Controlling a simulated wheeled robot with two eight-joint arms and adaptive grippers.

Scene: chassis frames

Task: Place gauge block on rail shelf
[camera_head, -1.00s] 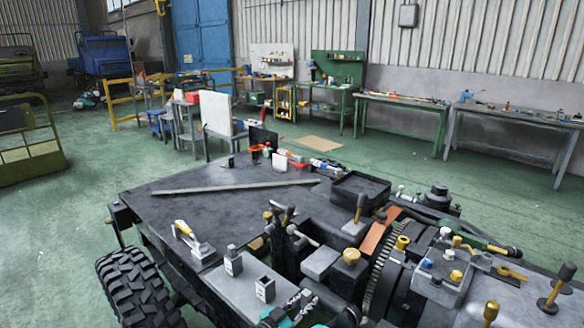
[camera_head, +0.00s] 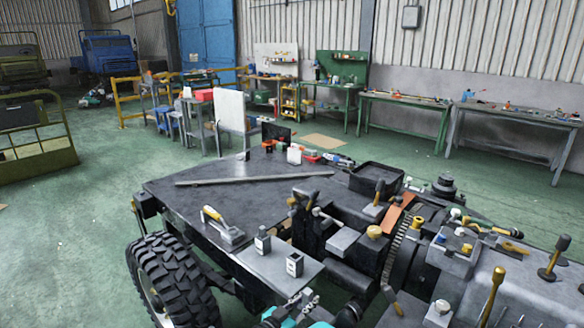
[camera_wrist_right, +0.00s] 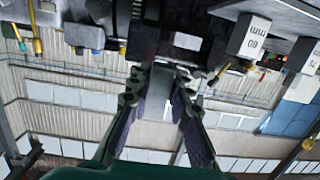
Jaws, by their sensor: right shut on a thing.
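Two small grey blocks with white labels stand upright on a light grey plate (camera_head: 252,268) at the chassis edge: one block (camera_head: 262,243) to the left and one (camera_head: 294,264) to the right. In the right wrist view a block marked 60 mm (camera_wrist_right: 255,36) is at the upper right, with another labelled block (camera_wrist_right: 312,62) partly cut off beside it. My right gripper (camera_head: 303,298) is low in the head view, near the plate's front edge. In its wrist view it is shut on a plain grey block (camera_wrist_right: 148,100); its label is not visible. My left gripper is not in view.
A trowel (camera_head: 222,228) lies left of the plate. A long metal bar (camera_head: 255,179) lies on the dark chassis top. Levers (camera_head: 375,195), a gear (camera_head: 400,250) and a dark tray (camera_head: 376,177) crowd the right. A large tyre (camera_head: 175,285) is at lower left.

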